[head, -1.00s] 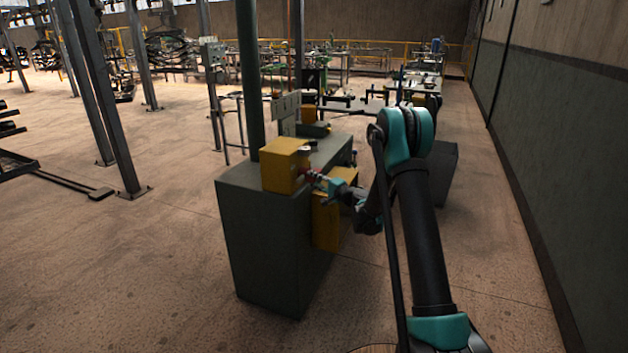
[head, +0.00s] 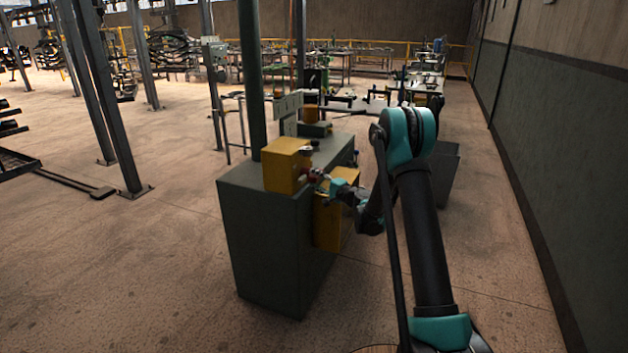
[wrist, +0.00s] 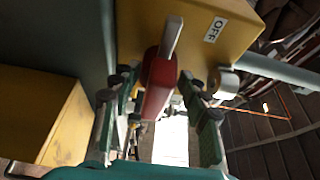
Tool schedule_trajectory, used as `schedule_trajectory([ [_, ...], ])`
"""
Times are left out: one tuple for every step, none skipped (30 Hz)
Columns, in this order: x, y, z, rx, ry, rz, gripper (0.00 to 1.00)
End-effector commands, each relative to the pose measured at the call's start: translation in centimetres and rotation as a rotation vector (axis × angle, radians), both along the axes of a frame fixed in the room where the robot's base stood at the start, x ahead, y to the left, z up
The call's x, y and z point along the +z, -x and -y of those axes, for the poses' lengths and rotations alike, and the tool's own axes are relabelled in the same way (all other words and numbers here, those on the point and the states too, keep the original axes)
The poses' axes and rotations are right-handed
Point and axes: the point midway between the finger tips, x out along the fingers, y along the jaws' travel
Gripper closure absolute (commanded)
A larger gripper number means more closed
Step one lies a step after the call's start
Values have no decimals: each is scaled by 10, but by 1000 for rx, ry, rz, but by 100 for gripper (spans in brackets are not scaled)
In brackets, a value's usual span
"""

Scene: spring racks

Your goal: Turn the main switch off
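The main switch is a red handle (wrist: 158,82) with a grey lever (wrist: 171,38) on a yellow box (wrist: 200,45) in the wrist view. A white OFF label (wrist: 215,29) is on the box, right of the lever. In the head view the yellow box (head: 284,168) sits on the near corner of a dark green cabinet, and the red handle (head: 313,174) is small on its right side. My gripper (wrist: 160,84) is open, with one finger on each side of the red handle; I cannot tell whether either finger touches it. The head view shows my gripper (head: 324,182) beside the box.
The cabinet (head: 258,240) stands below the box, with a second yellow box (head: 327,225) on its side, close under my arm. A green post (head: 252,80) rises behind. Floor is free at left; a wall (head: 560,150) runs along the right.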

Motion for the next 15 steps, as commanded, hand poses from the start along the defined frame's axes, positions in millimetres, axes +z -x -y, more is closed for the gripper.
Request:
schedule_trajectory([
  [0, 4, 5, -1, 0, 0, 55],
  [0, 6, 8, -1, 0, 0, 55],
  [0, 11, 13, -1, 0, 0, 55],
  [0, 14, 17, -2, 0, 0, 55],
  [0, 18, 21, -3, 0, 0, 55],
  [0, 24, 28, -3, 0, 0, 55],
  [0, 28, 32, -2, 0, 0, 55],
  [0, 32, 37, -2, 0, 0, 55],
  [0, 38, 43, -3, 0, 0, 55],
  [0, 42, 47, -3, 0, 0, 55],
  [0, 46, 52, -2, 0, 0, 55],
  [-1, 51, 57, -2, 0, 0, 55],
  [0, 55, 61, -2, 0, 0, 55],
  [0, 59, 64, -2, 0, 0, 55],
  [0, 63, 69, -1, 0, 0, 55],
])
